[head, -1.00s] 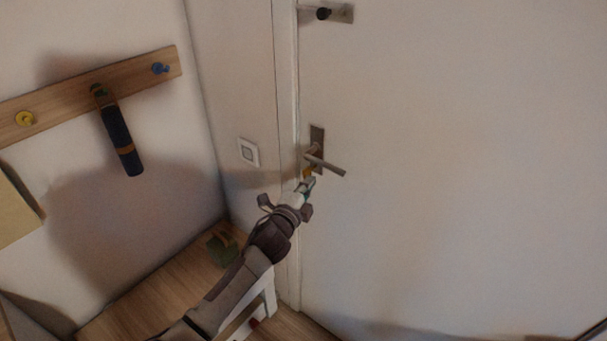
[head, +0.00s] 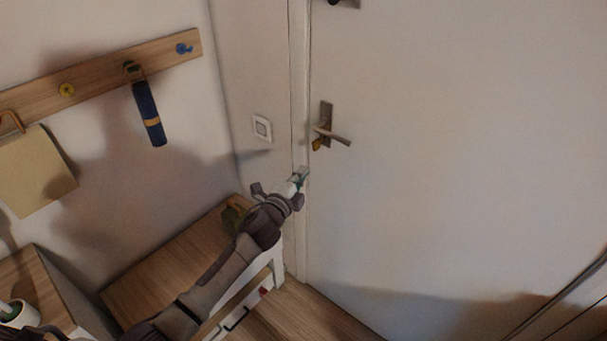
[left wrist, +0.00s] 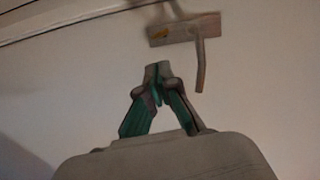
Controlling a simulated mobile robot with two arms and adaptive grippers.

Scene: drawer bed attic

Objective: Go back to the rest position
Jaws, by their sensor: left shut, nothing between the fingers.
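My left gripper (head: 301,176) is shut and empty in the head view, below and left of the door handle (head: 332,135). In the left wrist view my left gripper (left wrist: 157,70) has its green-lined fingers together at the tips, with nothing between them. The handle's plate and lever (left wrist: 185,30) show beyond the fingertips there, apart from them. An orange-brown piece (head: 317,145) sits at the handle plate. My left arm reaches up from the bottom left. My right gripper is not in view.
The white door (head: 450,150) fills the right side. A wooden peg rail (head: 100,75) holds a dark blue hanging item (head: 149,113) and a tan bag (head: 35,172). A wooden-topped bench (head: 165,255) stands in the corner under my arm. A light switch (head: 262,127) is beside the door frame.

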